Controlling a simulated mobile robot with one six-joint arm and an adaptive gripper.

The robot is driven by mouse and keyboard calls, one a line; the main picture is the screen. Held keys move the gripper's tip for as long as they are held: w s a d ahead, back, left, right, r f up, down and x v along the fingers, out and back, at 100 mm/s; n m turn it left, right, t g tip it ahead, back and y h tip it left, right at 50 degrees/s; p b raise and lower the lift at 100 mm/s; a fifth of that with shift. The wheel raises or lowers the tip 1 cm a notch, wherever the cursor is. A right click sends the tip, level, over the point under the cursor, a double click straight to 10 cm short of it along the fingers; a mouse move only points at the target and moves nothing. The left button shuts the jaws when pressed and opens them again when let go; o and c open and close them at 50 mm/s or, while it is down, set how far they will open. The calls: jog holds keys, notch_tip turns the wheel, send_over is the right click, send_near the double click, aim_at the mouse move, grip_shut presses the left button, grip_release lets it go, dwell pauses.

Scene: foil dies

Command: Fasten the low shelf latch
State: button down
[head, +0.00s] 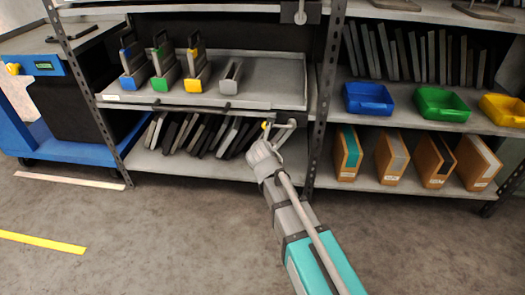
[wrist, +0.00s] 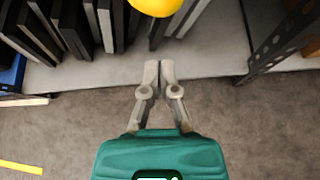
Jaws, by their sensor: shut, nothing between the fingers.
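The low shelf latch (head: 289,124) is a small grey fitting at the front right of the pull-out tray, by the rack post, with a yellow knob (head: 265,125) at its left end. In the wrist view a round yellow knob (wrist: 155,4) is cut off by the top edge, beyond my fingertips. My gripper (head: 263,145) is just below the latch in the head view. In the wrist view my gripper (wrist: 158,66) has its fingertips together with nothing between them, apart from the knob. The wrist and arm hide part of the space below the latch.
The tray (head: 270,84) carries blue, green and yellow holders and a grey one. Dark and light plates (head: 200,134) lean on the low shelf. The rack post (head: 321,110) stands close right of the latch. Boxes (head: 391,157) stand further right. The floor in front is clear.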

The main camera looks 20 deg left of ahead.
aim_at(277, 126)
jog(key=shift+w+d+r+p, duration=0.1)
jog(key=shift+w+r+p, duration=0.4)
jog(key=shift+r+p, duration=0.4)
jog(key=shift+w+d+r+p, duration=0.1)
jog(key=shift+w+r+p, duration=0.35)
jog(key=shift+r+p, duration=0.45)
jog(key=shift+f, duration=0.15)
jog(key=shift+a, duration=0.15)
jog(key=shift+s+a+r, duration=0.1)
jog(key=shift+a+r, duration=0.05)
jog(key=shift+r, duration=0.05)
